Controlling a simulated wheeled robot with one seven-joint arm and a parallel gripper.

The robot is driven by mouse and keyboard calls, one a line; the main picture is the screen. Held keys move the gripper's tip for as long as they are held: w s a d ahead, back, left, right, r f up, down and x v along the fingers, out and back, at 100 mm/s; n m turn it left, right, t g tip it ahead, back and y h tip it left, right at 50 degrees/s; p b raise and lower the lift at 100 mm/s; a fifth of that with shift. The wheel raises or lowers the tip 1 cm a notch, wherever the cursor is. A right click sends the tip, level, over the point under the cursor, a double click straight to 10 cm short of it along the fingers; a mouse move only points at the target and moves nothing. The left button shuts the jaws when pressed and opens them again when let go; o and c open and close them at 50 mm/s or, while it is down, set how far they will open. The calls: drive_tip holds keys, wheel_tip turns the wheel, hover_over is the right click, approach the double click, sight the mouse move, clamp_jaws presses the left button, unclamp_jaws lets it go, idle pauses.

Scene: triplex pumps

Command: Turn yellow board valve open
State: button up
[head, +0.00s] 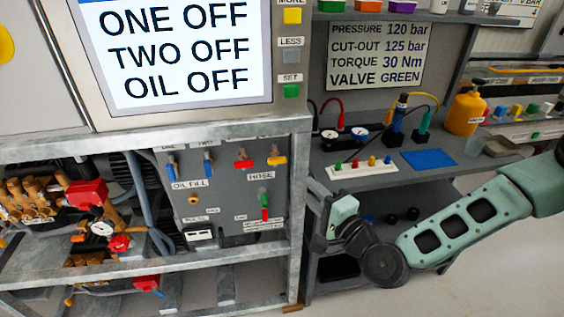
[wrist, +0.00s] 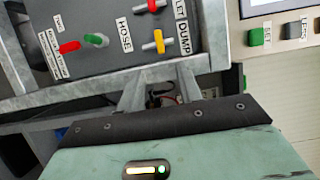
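The yellow board valve (head: 277,160) is at the upper right of the grey valve board (head: 225,200) in the head view. Its yellow handle also shows in the wrist view (wrist: 158,42), beside the DUMP label and set across its pale stem. My gripper (head: 338,213) is right of the board, in front of the rack's right post, apart from the valve.
A red-handled valve (head: 243,163) sits just left of the yellow one, with two blue-handled valves further left. The rack's metal post (head: 299,200) stands between board and gripper. A workbench (head: 455,175) is at right.

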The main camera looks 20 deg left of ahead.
sight(279, 163)
drive_tip(key=p+x, duration=0.2)
drive_tip(key=x, duration=1.1)
drive_tip(key=shift+w+a, duration=0.1)
drive_tip(key=shift+a, duration=0.05)
clamp_jaws()
